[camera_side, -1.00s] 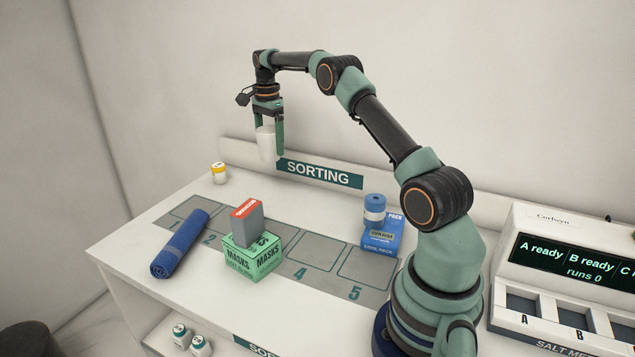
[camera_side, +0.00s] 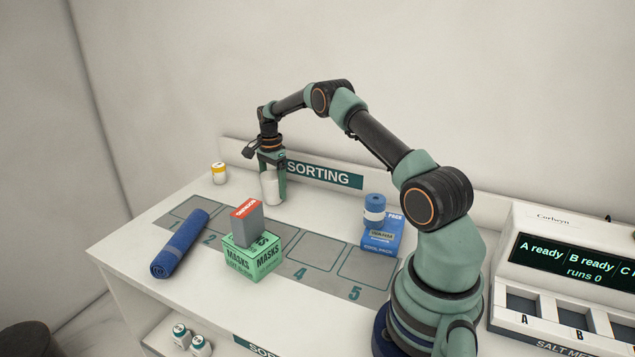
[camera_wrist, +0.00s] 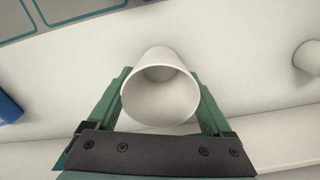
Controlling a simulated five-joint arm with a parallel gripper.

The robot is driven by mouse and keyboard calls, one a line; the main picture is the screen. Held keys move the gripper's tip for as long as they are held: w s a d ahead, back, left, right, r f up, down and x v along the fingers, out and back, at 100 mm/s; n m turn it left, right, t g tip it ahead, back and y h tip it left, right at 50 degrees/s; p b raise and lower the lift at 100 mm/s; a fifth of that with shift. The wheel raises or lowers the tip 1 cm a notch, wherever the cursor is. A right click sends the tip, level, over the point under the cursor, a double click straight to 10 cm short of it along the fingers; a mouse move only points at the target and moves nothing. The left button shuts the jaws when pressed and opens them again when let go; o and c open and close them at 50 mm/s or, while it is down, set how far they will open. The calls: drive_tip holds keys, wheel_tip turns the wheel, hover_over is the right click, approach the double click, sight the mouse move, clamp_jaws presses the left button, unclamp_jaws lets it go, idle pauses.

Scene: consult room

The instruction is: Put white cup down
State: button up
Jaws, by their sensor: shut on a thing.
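The white cup (camera_side: 270,187) is upright between the fingers of my gripper (camera_side: 272,190), behind the green masks box, low over the white table top. I cannot tell whether its base touches the table. In the wrist view the cup (camera_wrist: 159,92) shows its open, empty mouth, with a green finger of my gripper (camera_wrist: 160,100) pressed to each side. My gripper is shut on the cup.
A green masks box (camera_side: 252,258) with a grey and red box (camera_side: 247,225) on it stands on the numbered mat (camera_side: 315,252). A rolled blue towel (camera_side: 180,243) lies left. A yellow-capped bottle (camera_side: 219,173) stands back left. A blue pack (camera_side: 382,236) bears a blue-and-white roll (camera_side: 374,208). Bare table surrounds the cup.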

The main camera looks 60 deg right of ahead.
drive_tip(key=o, duration=1.1)
drive_tip(key=shift+f, duration=0.1)
